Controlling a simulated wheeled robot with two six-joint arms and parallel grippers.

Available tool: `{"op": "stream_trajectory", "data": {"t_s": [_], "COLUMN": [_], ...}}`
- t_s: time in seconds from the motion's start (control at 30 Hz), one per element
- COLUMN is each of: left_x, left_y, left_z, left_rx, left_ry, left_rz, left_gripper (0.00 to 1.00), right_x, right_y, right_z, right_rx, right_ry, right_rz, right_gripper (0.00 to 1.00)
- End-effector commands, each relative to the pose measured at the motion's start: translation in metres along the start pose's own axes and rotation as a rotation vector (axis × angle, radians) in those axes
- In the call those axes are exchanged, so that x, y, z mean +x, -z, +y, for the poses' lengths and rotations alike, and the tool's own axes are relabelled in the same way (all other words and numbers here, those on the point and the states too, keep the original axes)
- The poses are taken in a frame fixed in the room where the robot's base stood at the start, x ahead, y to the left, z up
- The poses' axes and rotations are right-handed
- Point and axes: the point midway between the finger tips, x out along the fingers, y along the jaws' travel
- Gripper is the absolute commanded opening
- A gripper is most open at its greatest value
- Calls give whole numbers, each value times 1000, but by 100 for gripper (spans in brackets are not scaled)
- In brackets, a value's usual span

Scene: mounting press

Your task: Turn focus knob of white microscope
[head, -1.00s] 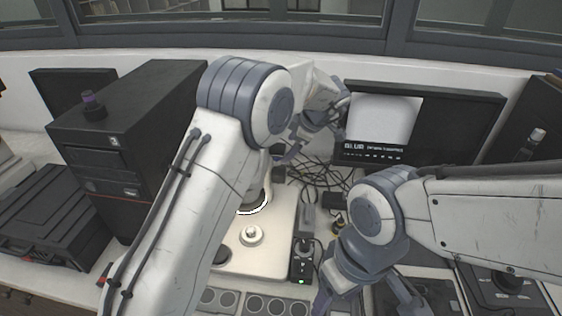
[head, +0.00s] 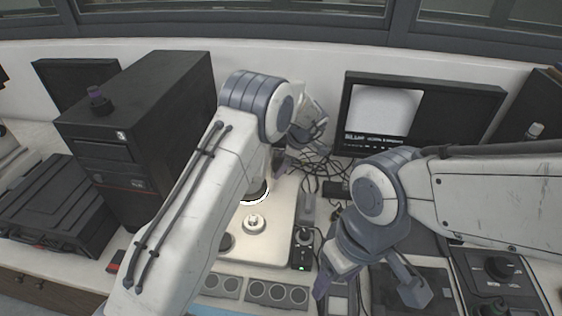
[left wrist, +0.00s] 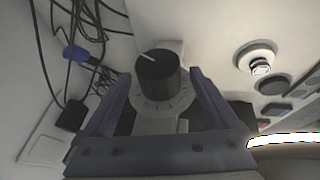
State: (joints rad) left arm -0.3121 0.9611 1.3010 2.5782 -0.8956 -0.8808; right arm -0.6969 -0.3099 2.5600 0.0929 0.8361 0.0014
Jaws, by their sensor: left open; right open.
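The white microscope's base (head: 272,238) shows in the head view, with a round white stage part (head: 254,224) on it; my left arm hides most of its body. In the left wrist view a black focus knob (left wrist: 157,66) with a white pointer line stands on a marked dial. My left gripper (left wrist: 160,82) is open, with one purple finger on each side of the knob; I cannot tell whether they touch it. The knob is hidden in the head view. My right gripper (head: 368,288) is open and empty, low at the front of the bench.
A monitor (head: 424,112) at the back shows a pale blank picture with small text. Cables (head: 318,178) lie behind the microscope. A black control box (head: 304,250) stands right of its base. A black computer tower (head: 140,135) and a black case (head: 48,212) stand at left.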

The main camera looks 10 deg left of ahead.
Motion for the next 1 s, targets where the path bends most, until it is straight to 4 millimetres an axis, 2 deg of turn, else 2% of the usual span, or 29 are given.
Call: {"op": "stream_trajectory", "data": {"t_s": [0.2,0.23,0.37,0.4,0.43,0.47,0.77,1.0], "left_x": [1,1,1,1,0,0,2,6], "left_y": [0,0,0,0,0,0,-1,-3], "left_z": [0,0,0,0,0,0,-2,-6], "left_rx": [0,0,0,0,0,0,-15,-66], "left_ry": [0,0,0,0,0,0,-38,-169], "left_rz": [0,0,0,0,0,0,2,4], "left_gripper": [93,90,40,25,13,8,8,8], "right_x": [0,0,0,0,0,0,9,37], "right_y": [0,0,0,0,0,0,0,-2], "right_z": [0,0,0,0,0,0,1,3], "right_rx": [0,0,0,0,0,0,0,-2], "right_ry": [0,0,0,0,0,0,0,0], "right_rz": [0,0,0,0,0,0,0,0], "right_gripper": [65,65,65,65,65,65,65,65]}}
